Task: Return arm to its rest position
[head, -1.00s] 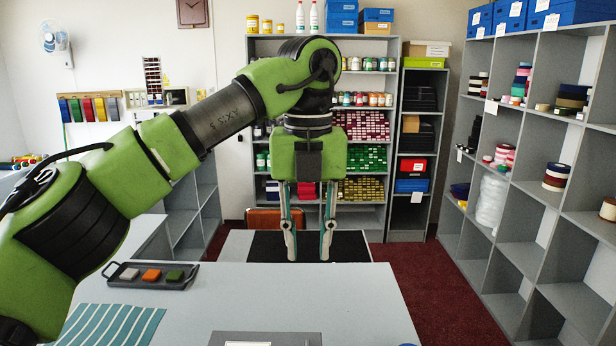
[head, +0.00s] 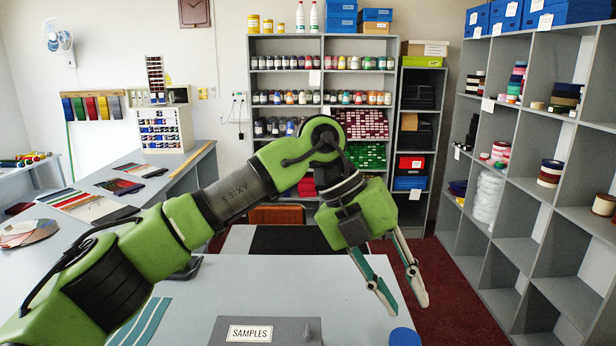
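My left arm comes in from the left, low over the grey counter (head: 260,283). Its gripper (head: 388,300) is open and empty, with its two fingers apart and tilted down to the right. The fingers hang over the counter's right side, above and behind a blue round thing (head: 404,337) at the bottom edge. My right gripper does not show.
A grey box labelled SAMPLES (head: 292,327) lies at the counter's front. A striped teal sheet (head: 140,324) lies to its left, partly behind my arm. A tall shelf of pigeonholes (head: 545,205) stands at the right. Dark red floor (head: 450,275) lies between.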

